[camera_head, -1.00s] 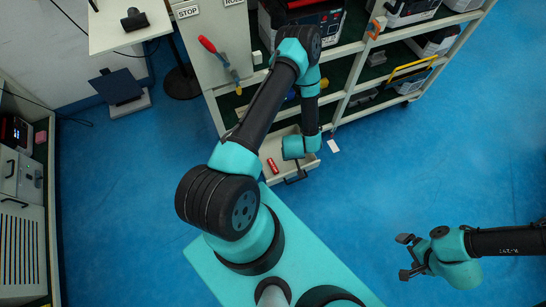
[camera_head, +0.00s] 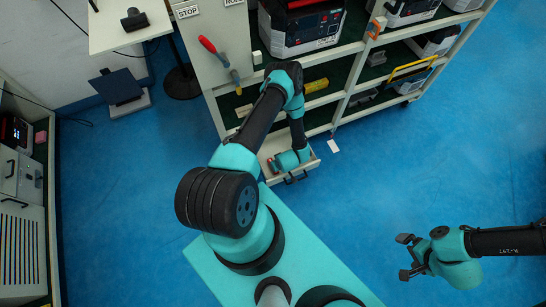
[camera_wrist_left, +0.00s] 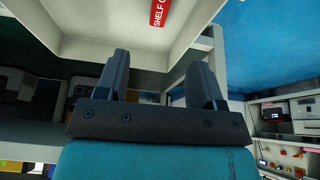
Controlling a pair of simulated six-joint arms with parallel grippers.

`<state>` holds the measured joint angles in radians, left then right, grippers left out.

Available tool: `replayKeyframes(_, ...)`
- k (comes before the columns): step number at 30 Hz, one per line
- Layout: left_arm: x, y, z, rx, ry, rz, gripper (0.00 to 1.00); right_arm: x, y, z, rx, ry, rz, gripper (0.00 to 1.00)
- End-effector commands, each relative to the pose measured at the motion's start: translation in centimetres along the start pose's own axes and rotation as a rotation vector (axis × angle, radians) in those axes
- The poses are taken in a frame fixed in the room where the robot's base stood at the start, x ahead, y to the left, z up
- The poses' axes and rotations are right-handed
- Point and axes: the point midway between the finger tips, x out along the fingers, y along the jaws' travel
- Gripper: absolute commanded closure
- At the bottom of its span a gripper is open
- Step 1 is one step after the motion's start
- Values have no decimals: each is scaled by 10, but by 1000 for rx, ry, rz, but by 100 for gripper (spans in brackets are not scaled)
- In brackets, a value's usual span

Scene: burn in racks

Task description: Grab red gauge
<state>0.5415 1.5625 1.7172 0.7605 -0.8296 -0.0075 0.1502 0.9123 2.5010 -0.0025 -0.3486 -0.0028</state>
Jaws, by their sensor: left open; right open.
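The red gauge (camera_head: 270,165) lies in the open drawer of the shelf rack, mostly covered by my left gripper and wrist in the head view. My right gripper (camera_head: 405,257) is open and empty over the blue floor at the right.
The pale drawer (camera_head: 313,164) has low walls around the left gripper. Blue floor is free to the right.

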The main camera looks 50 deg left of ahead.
Motion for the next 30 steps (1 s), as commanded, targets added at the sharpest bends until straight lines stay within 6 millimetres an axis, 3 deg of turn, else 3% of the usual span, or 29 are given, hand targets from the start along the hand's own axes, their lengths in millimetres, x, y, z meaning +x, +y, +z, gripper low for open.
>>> replayKeyframes(9,53,-1,1,-3,0,-1,38,0,0,0,0,0,0,0)
replayKeyframes(18,94,-1,1,-1,1,-1,38,0,0,0,0,0,0,0)
replayKeyframes(30,101,0,0,0,0,0,38,0,0,0,0,0,0,0)
